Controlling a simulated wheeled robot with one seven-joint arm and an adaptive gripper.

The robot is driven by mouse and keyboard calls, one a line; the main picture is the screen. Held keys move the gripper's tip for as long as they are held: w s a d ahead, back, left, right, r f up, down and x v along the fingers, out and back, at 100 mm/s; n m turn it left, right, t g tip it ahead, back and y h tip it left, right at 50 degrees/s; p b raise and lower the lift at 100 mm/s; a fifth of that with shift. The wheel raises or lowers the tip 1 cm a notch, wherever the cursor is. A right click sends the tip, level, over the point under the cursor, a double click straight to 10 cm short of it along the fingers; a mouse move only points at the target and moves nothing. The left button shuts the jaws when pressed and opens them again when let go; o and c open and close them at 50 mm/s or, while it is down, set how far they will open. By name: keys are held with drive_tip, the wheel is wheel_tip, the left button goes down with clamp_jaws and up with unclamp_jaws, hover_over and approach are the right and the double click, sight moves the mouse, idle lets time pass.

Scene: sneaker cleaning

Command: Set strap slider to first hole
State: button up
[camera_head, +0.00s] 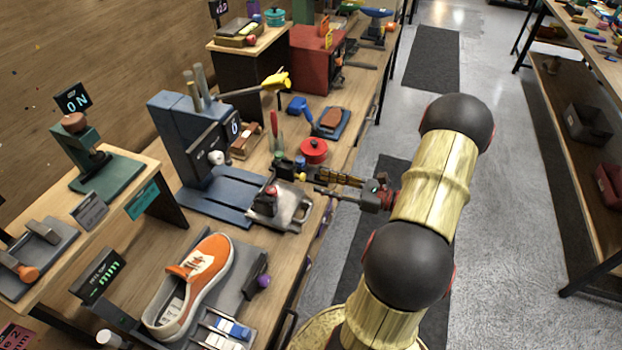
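My gripper (308,180) reaches in from the right over the bench's front edge, near a grey metal plate fixture with a red knob (270,191). A dark strip with yellowish markings (340,176) lies along the gripper; I cannot tell whether it is the strap or part of the gripper. The slider and the holes are too small to make out. The finger gap is too small to judge, and I cannot tell whether the fingers touch anything.
A blue machine (190,150) stands behind the fixture. An orange sneaker (198,282) rests on a grey stand at the front left. A red round pot (314,151) and a blue-based brush-like item (331,121) lie beyond the gripper. The floor aisle (520,180) at right is clear.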

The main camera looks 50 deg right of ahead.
drive_tip(key=shift+v, duration=2.3)
